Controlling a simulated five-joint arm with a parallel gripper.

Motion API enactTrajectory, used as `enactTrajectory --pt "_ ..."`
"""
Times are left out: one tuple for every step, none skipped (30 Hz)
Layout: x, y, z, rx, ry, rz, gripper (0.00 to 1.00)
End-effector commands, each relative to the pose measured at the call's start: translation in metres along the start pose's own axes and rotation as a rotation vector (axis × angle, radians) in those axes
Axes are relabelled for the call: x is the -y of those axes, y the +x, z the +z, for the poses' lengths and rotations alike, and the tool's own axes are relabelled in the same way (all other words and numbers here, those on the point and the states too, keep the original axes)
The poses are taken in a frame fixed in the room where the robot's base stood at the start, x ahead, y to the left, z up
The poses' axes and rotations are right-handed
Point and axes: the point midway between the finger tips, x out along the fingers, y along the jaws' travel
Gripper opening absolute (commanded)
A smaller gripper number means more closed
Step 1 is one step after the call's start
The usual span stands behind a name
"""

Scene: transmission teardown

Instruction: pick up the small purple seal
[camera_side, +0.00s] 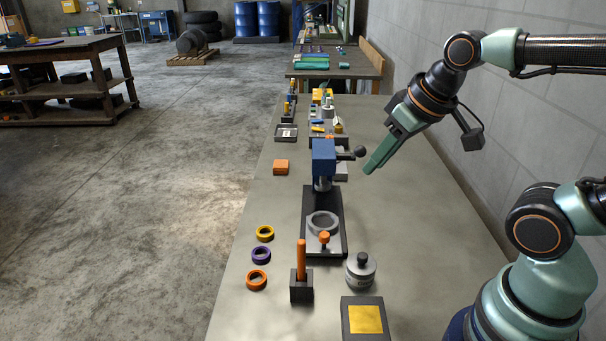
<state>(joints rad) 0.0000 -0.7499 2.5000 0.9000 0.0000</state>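The small purple seal (261,256) is a ring lying flat on the grey workbench (225,300) near its left edge. It lies between a yellow ring (265,233) behind it and an orange ring (257,280) in front of it. My gripper (369,168) is in the air over the right side of the bench, pointing down and to the left. It is far from the purple seal, behind it and to its right. Its green fingers overlap in this view, so their gap is hidden. I see nothing held at the tips.
A blue press (323,160) on a dark base stands mid-bench, between my gripper and the rings. An orange-handled tool sits upright in a black block (301,290). A grey canister (360,272) and a black box with a yellow top (365,319) are nearer. The wall is close right.

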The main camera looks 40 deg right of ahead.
Motion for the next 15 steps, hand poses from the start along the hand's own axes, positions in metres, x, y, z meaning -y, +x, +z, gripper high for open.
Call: enactTrajectory --pt "0.0 0.0 0.0 0.0 0.0 0.0 0.25" --pt "0.0 0.0 0.0 0.0 0.0 0.0 0.25" --pt "0.0 0.0 0.0 0.0 0.0 0.0 0.25" --pt "0.0 0.0 0.0 0.0 0.0 0.0 0.25" --pt "0.0 0.0 0.0 0.0 0.0 0.0 0.25" --pt "0.0 0.0 0.0 0.0 -0.001 0.0 0.25" --pt "0.0 0.0 -0.001 0.002 -0.004 0.0 0.25" --pt "0.001 0.0 -0.002 0.004 -0.011 -0.001 0.25" --pt "0.002 0.001 -0.004 0.009 -0.025 -0.003 0.25" --pt "0.003 0.002 -0.005 0.017 -0.04 -0.005 0.25" --pt "0.004 0.002 -0.008 0.024 -0.061 -0.007 0.25" --pt "0.006 0.004 -0.013 0.038 -0.095 -0.011 0.25" --pt "0.008 0.005 -0.017 0.05 -0.125 -0.015 0.25" --pt "0.011 0.008 -0.021 0.063 -0.16 -0.02 0.25" --pt "0.014 0.011 -0.027 0.083 -0.211 -0.027 0.25"
